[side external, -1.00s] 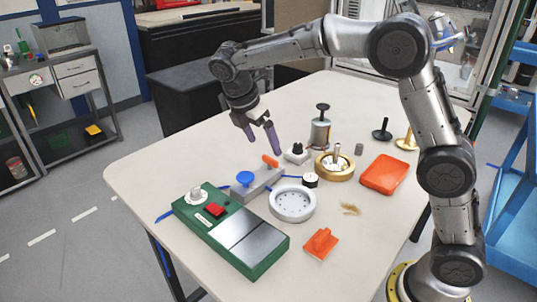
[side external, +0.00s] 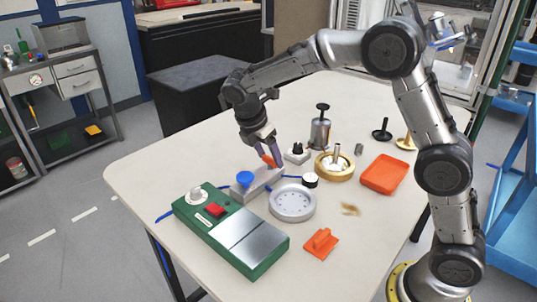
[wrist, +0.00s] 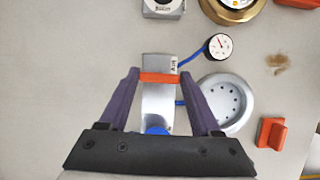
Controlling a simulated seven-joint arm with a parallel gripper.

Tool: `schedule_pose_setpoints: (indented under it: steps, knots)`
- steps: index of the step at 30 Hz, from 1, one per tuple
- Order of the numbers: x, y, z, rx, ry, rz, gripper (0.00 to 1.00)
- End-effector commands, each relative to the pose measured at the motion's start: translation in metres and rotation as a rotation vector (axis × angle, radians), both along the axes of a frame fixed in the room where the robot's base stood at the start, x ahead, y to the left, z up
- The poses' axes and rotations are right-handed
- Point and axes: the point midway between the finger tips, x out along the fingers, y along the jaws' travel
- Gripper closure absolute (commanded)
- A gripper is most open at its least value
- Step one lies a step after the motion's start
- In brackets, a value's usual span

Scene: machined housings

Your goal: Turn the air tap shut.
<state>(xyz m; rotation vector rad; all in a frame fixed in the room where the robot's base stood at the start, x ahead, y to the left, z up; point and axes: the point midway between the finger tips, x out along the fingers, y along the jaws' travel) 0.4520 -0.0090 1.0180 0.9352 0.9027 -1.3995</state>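The air tap is a grey metal block (side external: 250,187) with an orange lever (side external: 268,160) at its far end and a blue knob (side external: 244,179) at its near end. In the wrist view the lever (wrist: 160,77) lies crosswise on the block, beside a label reading AIR. My gripper (side external: 272,165) is low over the lever, pointing down. Its two purple fingers are apart, one beyond each end of the lever, as the wrist view shows around my gripper (wrist: 159,72). Whether a finger touches the lever I cannot tell. The blue knob (wrist: 156,131) is partly hidden by the gripper body.
A gauge (side external: 310,180) and a round grey housing (side external: 292,204) stand right of the block. A green box (side external: 230,232) is in front. A small block with a black knob (side external: 297,153) and a brass housing (side external: 334,166) are behind. Clear table lies to the left.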

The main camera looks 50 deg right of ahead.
Motion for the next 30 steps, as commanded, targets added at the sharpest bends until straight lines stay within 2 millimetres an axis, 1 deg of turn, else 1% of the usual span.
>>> schedule_pose_setpoints:
  steps: [1,5,6,7,14,19,23,30]
  knots:
    - [0.0000,0.0001,0.0002,0.000,0.000,0.000,0.55]
    - [0.0000,0.0001,0.0003,0.000,0.000,0.000,0.79]
    - [0.0000,0.0002,0.0004,0.000,0.000,0.000,0.86]
    - [0.0000,0.0002,0.0004,0.000,0.000,0.000,0.91]
    - [0.0004,0.0001,0.0006,0.000,0.000,-0.018,0.91]
    - [0.0011,0.0000,0.0005,0.000,-0.001,-0.083,0.91]
    - [0.0016,-0.0003,0.0003,0.000,0.001,-0.169,0.91]
    - [0.0030,-0.0006,0.0003,0.000,0.001,-0.385,0.91]
